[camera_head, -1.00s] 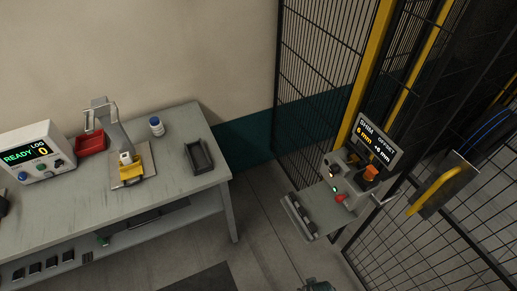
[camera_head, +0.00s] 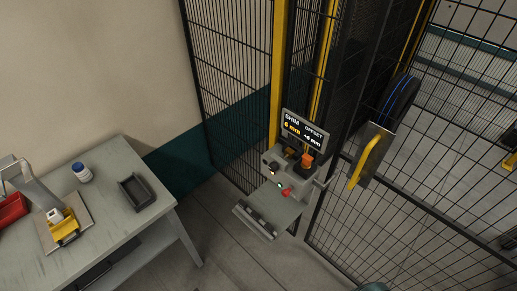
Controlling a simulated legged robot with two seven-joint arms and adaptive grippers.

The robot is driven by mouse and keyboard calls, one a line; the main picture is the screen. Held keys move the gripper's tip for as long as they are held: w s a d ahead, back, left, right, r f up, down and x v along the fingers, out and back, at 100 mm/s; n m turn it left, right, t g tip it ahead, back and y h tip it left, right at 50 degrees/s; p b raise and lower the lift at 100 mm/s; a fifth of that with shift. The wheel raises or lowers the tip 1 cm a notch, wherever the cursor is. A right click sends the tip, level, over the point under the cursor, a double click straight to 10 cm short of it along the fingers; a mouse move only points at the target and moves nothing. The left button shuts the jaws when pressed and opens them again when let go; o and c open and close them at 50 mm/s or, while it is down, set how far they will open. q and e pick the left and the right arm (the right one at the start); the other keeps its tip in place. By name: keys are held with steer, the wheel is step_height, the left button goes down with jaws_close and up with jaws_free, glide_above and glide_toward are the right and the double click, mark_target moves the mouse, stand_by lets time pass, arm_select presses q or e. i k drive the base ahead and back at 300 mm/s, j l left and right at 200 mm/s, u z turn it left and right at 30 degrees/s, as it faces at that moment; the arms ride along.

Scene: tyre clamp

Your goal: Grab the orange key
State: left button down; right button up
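The orange key (camera_head: 307,160) stands upright on the small grey control station (camera_head: 285,192), just below its display and to the right. It looks seated in the station, but its lower end is too small to make out. Neither of my grippers shows clearly in the head view. A small dark rounded shape cuts into the bottom edge right of centre, and I cannot tell what it is. Nothing is touching the key.
The station's display (camera_head: 304,132) reads SHIM 6 mm, OFFSET +6 mm. A red knob (camera_head: 287,192) sits below the key. A mesh fence and yellow handle (camera_head: 367,162) stand to the right. A workbench (camera_head: 120,225) with a black tray (camera_head: 136,193) is at left.

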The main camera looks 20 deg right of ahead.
mark_target(306, 163)
steer(key=z, duration=1.3)
